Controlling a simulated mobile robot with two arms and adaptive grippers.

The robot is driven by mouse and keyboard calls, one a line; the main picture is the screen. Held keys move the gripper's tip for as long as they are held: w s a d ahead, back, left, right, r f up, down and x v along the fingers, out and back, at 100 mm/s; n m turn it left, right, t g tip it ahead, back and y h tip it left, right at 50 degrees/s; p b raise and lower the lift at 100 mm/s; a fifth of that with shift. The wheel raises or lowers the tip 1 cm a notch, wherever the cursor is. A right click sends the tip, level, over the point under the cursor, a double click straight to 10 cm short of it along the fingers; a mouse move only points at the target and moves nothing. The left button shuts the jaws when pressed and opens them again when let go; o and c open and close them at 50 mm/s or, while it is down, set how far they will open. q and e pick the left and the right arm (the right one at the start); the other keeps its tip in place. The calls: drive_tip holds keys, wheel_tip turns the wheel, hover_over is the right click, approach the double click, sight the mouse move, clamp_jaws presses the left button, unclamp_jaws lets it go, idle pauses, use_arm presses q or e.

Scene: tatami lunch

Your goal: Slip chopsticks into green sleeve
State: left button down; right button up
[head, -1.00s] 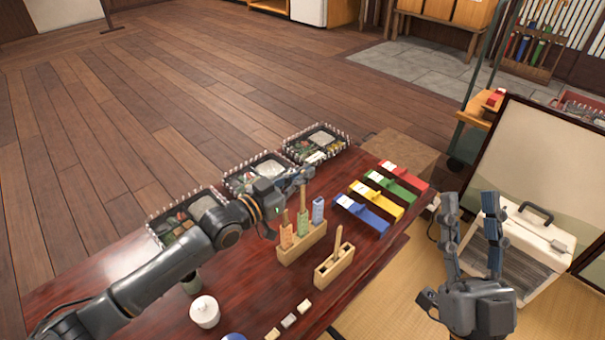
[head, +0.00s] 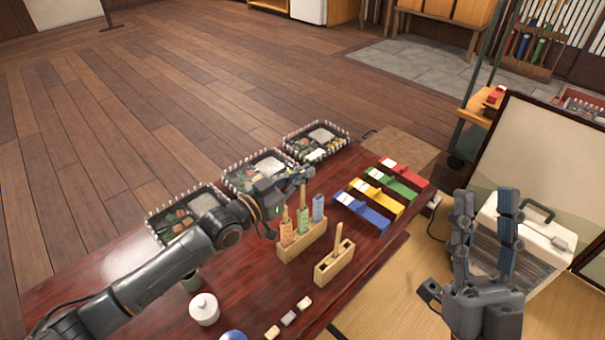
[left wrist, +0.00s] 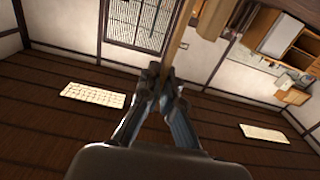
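The green sleeve (head: 303,222) stands in the rear wooden rack (head: 303,246) between an orange sleeve (head: 286,232) and a blue sleeve (head: 318,207). My left gripper (head: 302,174) is above the green sleeve, shut on tan chopsticks (head: 303,193). They hang upright, their lower end at the sleeve's mouth; how deep they sit inside is hidden. In the left wrist view the closed fingertips (left wrist: 166,78) pinch the chopsticks (left wrist: 180,35). The orange sleeve has chopsticks in it; the blue one looks empty. My right gripper (head: 485,195) is open and empty, right of the table.
A front wooden block (head: 334,266) holds another tan stick (head: 338,240). Blue, yellow, green and red boxes (head: 361,212) lie at the right. Bento trays (head: 188,215) line the far edge. A white lidded pot (head: 204,309) and small rests (head: 289,319) are at the front.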

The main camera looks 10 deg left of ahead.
idle(0.4)
use_arm(q)
drive_tip(key=c, duration=1.4)
unclamp_jaws()
drive_tip(key=shift+c, duration=0.2)
drive_tip(key=shift+o, duration=0.4)
drive_tip(key=o, duration=0.4)
drive_tip(key=v, duration=1.2)
